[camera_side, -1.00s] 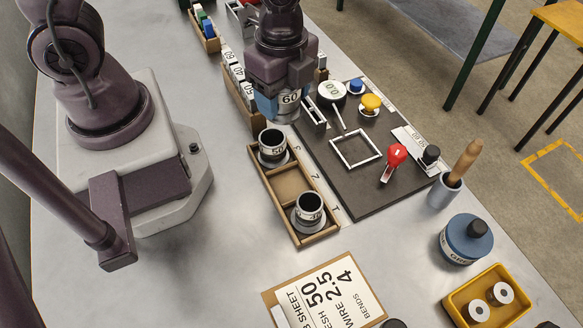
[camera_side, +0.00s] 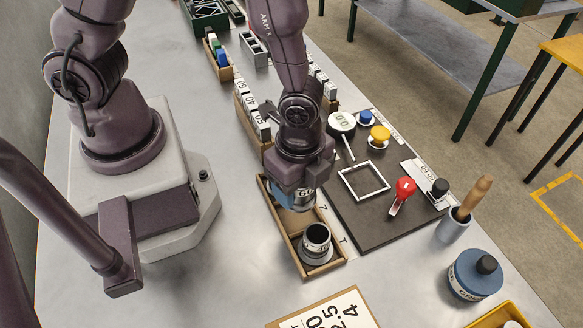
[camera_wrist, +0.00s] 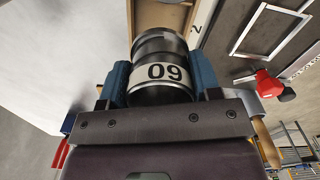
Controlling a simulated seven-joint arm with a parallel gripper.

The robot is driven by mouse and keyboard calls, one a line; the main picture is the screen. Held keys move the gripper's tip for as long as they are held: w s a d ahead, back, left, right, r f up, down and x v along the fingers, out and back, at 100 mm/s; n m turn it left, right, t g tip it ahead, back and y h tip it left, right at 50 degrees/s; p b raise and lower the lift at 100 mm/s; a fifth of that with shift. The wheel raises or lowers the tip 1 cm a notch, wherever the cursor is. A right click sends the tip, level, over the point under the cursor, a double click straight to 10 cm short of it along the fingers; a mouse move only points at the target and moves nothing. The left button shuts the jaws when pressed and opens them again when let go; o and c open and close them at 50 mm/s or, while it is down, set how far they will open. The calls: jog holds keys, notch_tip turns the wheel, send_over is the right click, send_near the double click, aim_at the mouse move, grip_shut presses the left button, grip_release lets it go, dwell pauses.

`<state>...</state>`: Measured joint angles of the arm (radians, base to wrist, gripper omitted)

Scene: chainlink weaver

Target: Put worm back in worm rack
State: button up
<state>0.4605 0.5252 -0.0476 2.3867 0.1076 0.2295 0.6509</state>
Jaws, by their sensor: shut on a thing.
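My gripper (camera_side: 295,195) is shut on a dark cylindrical worm (camera_wrist: 160,72) with a white band that reads 60, upside down in the wrist view. Its blue fingers (camera_wrist: 160,82) press on both sides of it. In the side view my gripper is above the far and middle part of a wooden three-compartment tray (camera_side: 284,234), which looks like the worm rack. A second dark worm (camera_side: 316,238) stands upright in the nearest compartment. My gripper hides the far compartment. The wrist view shows the tray (camera_wrist: 187,22) beyond the held worm, beside a number 2.
Right of the tray lies a dark board (camera_side: 375,220) with a white square frame (camera_side: 363,180), a red-knobbed lever (camera_side: 403,190) and a yellow knob (camera_side: 379,135). A rack of numbered blocks (camera_side: 250,115) stands behind the gripper. The table left of the tray is clear.

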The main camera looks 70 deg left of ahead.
jog(key=shift+f, duration=3)
jog(key=o, duration=1.2)
jog(key=shift+c, duration=0.2)
jog(key=shift+r, duration=0.15)
notch_tip(320, 180, up, 13)
jog(key=shift+f, duration=0.15)
